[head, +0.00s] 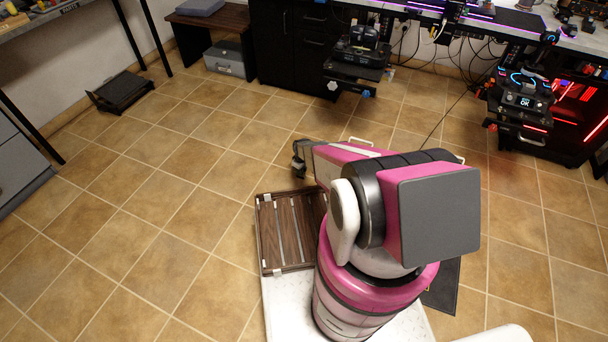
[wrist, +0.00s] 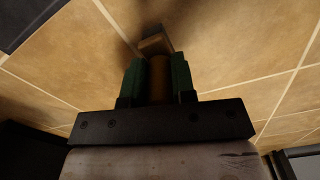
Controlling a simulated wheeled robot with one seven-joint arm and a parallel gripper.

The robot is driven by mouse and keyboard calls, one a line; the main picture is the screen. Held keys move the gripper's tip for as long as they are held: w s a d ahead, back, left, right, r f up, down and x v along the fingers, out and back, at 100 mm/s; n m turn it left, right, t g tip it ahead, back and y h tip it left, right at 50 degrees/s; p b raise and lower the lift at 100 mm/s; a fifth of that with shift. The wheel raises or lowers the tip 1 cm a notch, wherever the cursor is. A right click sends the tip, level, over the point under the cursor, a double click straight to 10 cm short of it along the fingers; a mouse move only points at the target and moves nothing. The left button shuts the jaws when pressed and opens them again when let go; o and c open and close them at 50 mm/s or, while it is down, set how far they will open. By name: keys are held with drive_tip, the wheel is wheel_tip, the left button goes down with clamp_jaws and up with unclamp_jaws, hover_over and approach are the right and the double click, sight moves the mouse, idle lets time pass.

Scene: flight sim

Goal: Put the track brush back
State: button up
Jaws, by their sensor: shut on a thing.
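My gripper (wrist: 159,82) has two green fingers in the wrist view. They are shut on a brown, wood-coloured piece, the track brush (wrist: 155,46), whose end sticks out past the fingertips over the tiled floor. Its bristles cannot be made out. In the head view my gripper (head: 299,158) shows small and dark at the far end of my arm, left of the pink and white links. The brush cannot be told apart there.
A brown slatted tray (head: 263,238) lies beside my arm's base. A black footrest (head: 122,92) is on the floor at the left.

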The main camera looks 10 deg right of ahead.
drive_tip(key=shift+w+d+f, duration=0.3)
drive_tip(key=shift+w+f, duration=0.1)
drive_tip(key=shift+f, duration=0.6)
drive_tip(key=shift+w+d+f, duration=0.3)
drive_tip(key=shift+w+f, duration=0.15)
drive_tip(key=shift+f, duration=0.5)
drive_tip(key=shift+w+d+f, duration=0.3)
drive_tip(key=shift+w+f, duration=0.1)
drive_tip(key=shift+f, duration=0.6)
drive_tip(key=shift+f, duration=0.1)
drive_tip(key=o, duration=0.9)
wheel_tip(320, 180, up, 12)
drive_tip(key=s+r+m, duration=0.2)
drive_tip(key=s+r, duration=0.5)
drive_tip(key=r, duration=0.6)
drive_tip(key=s+r+m, duration=0.3)
drive_tip(key=s+r, duration=0.4)
drive_tip(key=r, duration=0.6)
drive_tip(key=s+r+m, duration=0.3)
drive_tip(key=s+r, duration=0.5)
drive_tip(key=r, duration=0.5)
drive_tip(key=shift+s, duration=0.1)
